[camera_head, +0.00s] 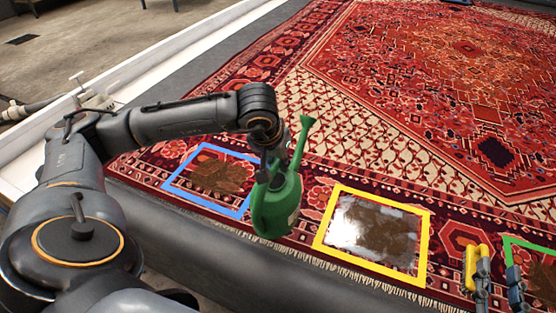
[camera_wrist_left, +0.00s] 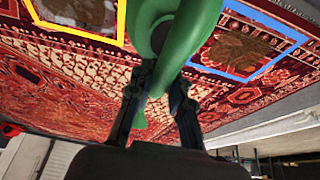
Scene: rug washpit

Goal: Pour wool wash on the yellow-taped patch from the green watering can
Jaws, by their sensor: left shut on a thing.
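The green watering can (camera_head: 275,207) hangs from my left gripper (camera_head: 270,158), its spout pointing up in the head view. It is above the rug's near border, between the blue-taped and yellow-taped patches. In the left wrist view the green can (camera_wrist_left: 178,45) fills the top middle, and my left gripper (camera_wrist_left: 160,95) is shut on it. The yellow-taped patch (camera_head: 424,245) lies just right of the can, apart from it. A whitish, shiny wet film covers part of its brown stain. No stream from the spout shows. My right gripper is not in view.
A blue-taped patch (camera_head: 245,210) with a brown stain lies left of the can. A green-taped patch (camera_head: 520,240) is at the right edge. A yellow tool (camera_head: 470,268) and a blue tool (camera_head: 514,285) stand near the front right. The red rug (camera_head: 430,70) stretches flat behind.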

